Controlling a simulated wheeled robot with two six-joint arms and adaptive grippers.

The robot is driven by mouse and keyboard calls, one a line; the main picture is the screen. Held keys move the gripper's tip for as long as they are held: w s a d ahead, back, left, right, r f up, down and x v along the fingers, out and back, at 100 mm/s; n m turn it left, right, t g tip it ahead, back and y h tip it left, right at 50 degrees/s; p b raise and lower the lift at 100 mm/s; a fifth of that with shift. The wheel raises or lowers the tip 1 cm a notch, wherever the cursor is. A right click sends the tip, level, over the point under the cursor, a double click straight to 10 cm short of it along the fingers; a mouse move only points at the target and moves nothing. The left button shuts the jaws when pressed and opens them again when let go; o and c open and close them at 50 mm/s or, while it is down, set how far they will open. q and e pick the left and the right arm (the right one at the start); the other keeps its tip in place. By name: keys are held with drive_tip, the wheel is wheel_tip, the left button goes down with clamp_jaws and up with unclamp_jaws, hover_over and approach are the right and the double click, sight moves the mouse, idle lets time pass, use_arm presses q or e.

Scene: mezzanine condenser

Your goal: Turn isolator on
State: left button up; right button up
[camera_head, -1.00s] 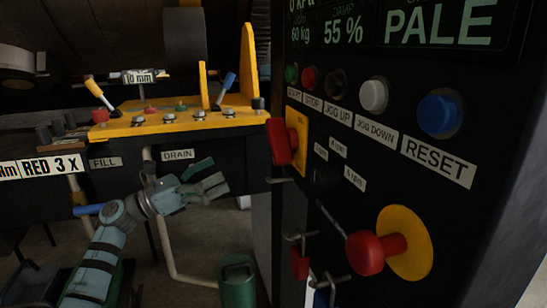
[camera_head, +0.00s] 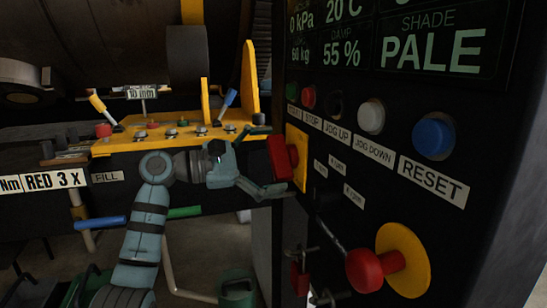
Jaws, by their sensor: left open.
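The isolator appears to be the red handle (camera_head: 283,157) on a yellow plate (camera_head: 299,160), on the left edge of the dark control panel. No label on it is readable. The handle stands out from the plate towards the left. My left gripper (camera_head: 268,183) is open and empty. Its fingers point right, just below and left of the red handle. I cannot tell whether a fingertip touches it. My right gripper is not in view.
A red mushroom button (camera_head: 368,268) on a yellow disc (camera_head: 405,260) juts out lower right. A red padlock (camera_head: 299,278) hangs below the isolator. Coloured push buttons line the panel, including a blue one (camera_head: 433,138). A yellow bench (camera_head: 180,138) with levers stands behind my arm.

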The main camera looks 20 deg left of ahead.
use_arm(q)
drive_tip(key=c, duration=1.1)
drive_tip(key=n+p, duration=0.2)
drive_tip(key=n, duration=0.1)
drive_tip(key=n+p, duration=0.2)
drive_tip(key=p, duration=0.1)
drive_tip(key=shift+r+n+p, duration=0.2)
drive_tip(key=shift+n+p, duration=0.15)
drive_tip(key=shift+n, duration=0.05)
drive_tip(key=n+p, duration=0.8)
drive_tip(key=n, duration=0.1)
drive_tip(key=shift+p, duration=0.4)
drive_tip(key=shift+f+n+p, duration=0.15)
drive_tip(key=shift+n+p, duration=1.3)
drive_tip(key=shift+n, duration=0.25)
